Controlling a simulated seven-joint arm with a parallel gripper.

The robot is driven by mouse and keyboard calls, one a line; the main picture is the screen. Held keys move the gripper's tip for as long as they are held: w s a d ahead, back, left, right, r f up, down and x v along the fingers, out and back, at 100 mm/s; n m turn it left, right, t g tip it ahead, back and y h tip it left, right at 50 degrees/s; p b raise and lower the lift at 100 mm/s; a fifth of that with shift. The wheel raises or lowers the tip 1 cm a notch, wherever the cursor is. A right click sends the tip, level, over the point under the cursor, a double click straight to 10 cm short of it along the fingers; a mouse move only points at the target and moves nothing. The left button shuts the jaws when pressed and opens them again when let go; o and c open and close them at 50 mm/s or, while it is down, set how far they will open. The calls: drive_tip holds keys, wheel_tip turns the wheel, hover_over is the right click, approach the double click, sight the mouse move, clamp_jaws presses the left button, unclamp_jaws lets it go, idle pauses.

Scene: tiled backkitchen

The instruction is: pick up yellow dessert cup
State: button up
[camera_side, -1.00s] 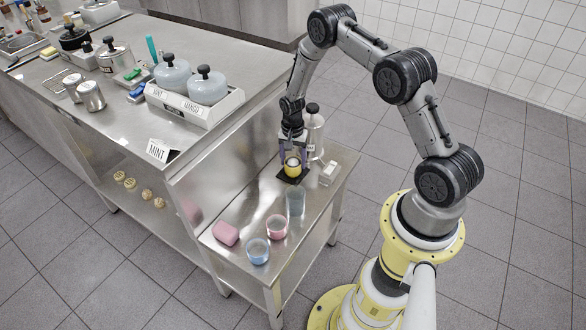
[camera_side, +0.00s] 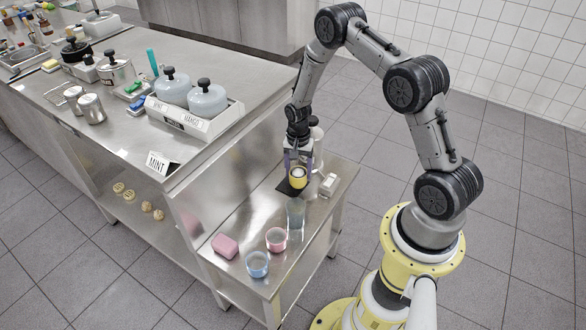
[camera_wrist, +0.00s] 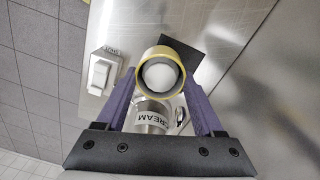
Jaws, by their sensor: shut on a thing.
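The yellow dessert cup (camera_side: 298,178) is upright at the black mat on the low steel side table, with a white scoop inside. My gripper (camera_side: 298,168) comes down from above and is shut on it. In the wrist view the cup (camera_wrist: 160,62) sits between the two purple fingers of my gripper (camera_wrist: 160,88), and the white scoop fills its opening. The black mat (camera_wrist: 183,50) shows beyond the cup, to its upper right. I cannot tell whether the cup touches the mat or hangs just above it.
A steel canister marked CREAM (camera_wrist: 150,116) stands close by the gripper. A white box (camera_side: 328,184) is to the right. The counter (camera_side: 215,150) rises at left.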

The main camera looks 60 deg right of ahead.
drive_tip(key=s+a, duration=0.3)
drive_tip(key=s, duration=0.4)
drive_tip(key=s+a, duration=0.3)
drive_tip(key=s, duration=0.4)
drive_tip(key=w+a+r+n, duration=0.5)
drive_tip(key=w+r+n, duration=0.2)
drive_tip(key=r+n, duration=0.1)
drive_tip(key=w+a+r+n, duration=0.5)
drive_tip(key=w+r+n, duration=0.2)
drive_tip(key=w+n, duration=0.1)
drive_tip(key=d+f+n, duration=0.2)
drive_tip(key=d+f, duration=0.6)
drive_tip(key=d, duration=0.1)
drive_tip(key=shift+s+f, duration=0.15)
drive_tip(key=shift+f, duration=1.6)
drive_tip(key=shift+s+f, duration=0.2)
drive_tip(key=shift+f, duration=1.55)
drive_tip(key=shift+s+f, duration=0.15)
drive_tip(key=shift+f, duration=1.6)
drive_tip(key=shift+f, duration=0.1)
